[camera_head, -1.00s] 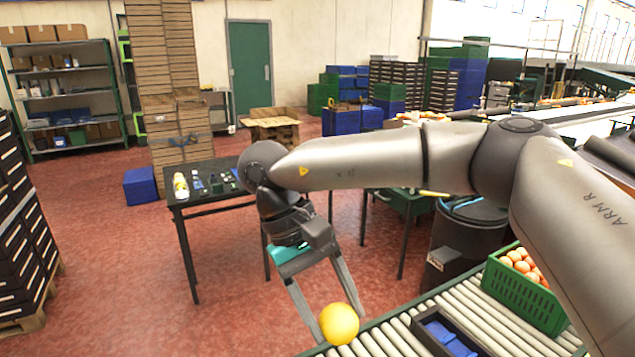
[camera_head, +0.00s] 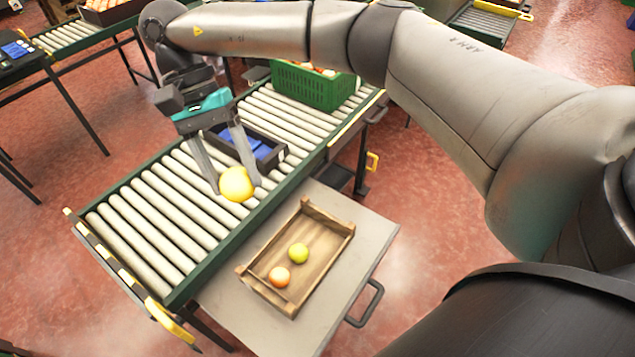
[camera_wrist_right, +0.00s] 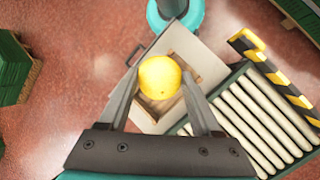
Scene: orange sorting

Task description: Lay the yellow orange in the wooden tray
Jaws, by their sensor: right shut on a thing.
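The yellow orange (camera_head: 236,184) is held between the fingers of my right gripper (camera_head: 226,186), above the roller conveyor. In the right wrist view the orange (camera_wrist_right: 160,78) sits between the two fingertips (camera_wrist_right: 158,88) and hides part of the tray behind it. The wooden tray (camera_head: 328,262) lies on a grey side table, to the lower right of the gripper in the head view. A green-yellow fruit (camera_head: 298,253) and an orange-coloured fruit (camera_head: 279,277) lie in it, with bare floor around them. My left gripper is not in view.
The roller conveyor (camera_head: 150,225) runs beside the grey table (camera_head: 232,318). A dark box with blue contents (camera_head: 262,150) and a green crate of fruit (camera_head: 312,90) stand on the rollers behind the gripper. The table has a dark handle (camera_head: 366,304) at its edge.

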